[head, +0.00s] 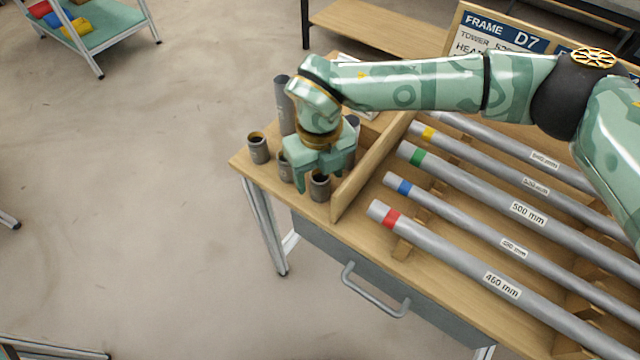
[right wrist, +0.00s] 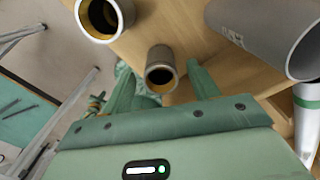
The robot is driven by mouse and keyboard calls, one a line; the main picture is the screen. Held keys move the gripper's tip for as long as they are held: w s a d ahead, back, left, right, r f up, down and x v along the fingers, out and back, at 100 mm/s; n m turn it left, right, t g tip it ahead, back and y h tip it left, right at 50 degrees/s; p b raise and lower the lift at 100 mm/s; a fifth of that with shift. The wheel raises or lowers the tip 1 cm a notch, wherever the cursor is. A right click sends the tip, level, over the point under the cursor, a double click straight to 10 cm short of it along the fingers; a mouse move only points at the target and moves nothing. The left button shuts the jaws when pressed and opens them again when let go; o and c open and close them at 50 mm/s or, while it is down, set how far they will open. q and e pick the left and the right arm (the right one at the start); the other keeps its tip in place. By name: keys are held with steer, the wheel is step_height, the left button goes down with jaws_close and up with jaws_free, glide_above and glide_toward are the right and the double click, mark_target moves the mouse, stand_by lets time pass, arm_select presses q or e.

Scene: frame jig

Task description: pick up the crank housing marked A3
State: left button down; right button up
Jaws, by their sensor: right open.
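Several short grey cylindrical housings with brass-coloured inner rims stand at the bench's left end; no A3 mark is legible on any. In the head view one stands at the left corner (head: 258,150), one is partly behind my fingers (head: 285,170), and one is near the front edge (head: 320,190). My right gripper (head: 322,176) points down over them, open. In the right wrist view a housing (right wrist: 160,75) shows between and beyond the open fingertips (right wrist: 163,84), with no visible grip on it. Another housing (right wrist: 104,18) is at upper left. My left gripper is not in view.
A taller grey tube (head: 283,100) stands behind the housings. A wooden divider (head: 362,175) separates them from long grey pipes with coloured bands (head: 440,240) on the right. A drawer handle (head: 375,292) juts out in front. Open floor lies left of the bench.

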steer(key=shift+w+f, duration=0.1)
steer(key=shift+f, duration=0.75)
steer(key=shift+r, duration=0.1)
steer(key=shift+c, duration=1)
steer(key=c, duration=0.9)
